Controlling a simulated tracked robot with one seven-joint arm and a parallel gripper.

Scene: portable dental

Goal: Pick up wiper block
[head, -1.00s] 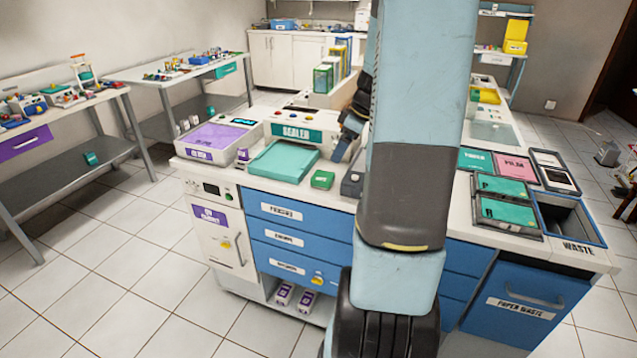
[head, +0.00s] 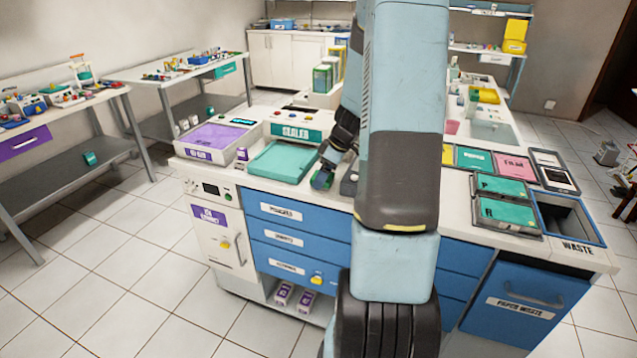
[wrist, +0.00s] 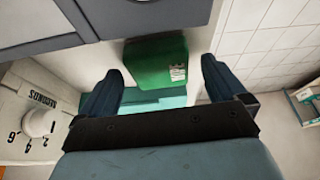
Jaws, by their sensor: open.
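The wiper block is a small green block with a white label, on the white counter in front of the sealer. In the wrist view the wiper block (wrist: 157,62) lies ahead, between the two dark fingers of my gripper (wrist: 160,75), with visible gaps on both sides. In the head view my gripper (head: 324,171) is down at the block and largely covers it. My gripper is open and not closed on anything. The exact height of the fingertips against the block cannot be told.
A teal tray (head: 283,161) sits left of my gripper, before the sealer (head: 297,132). A grey object (head: 349,183) stands close on the block's right; my arm partly hides it. A dial (wrist: 40,122) shows at left in the wrist view.

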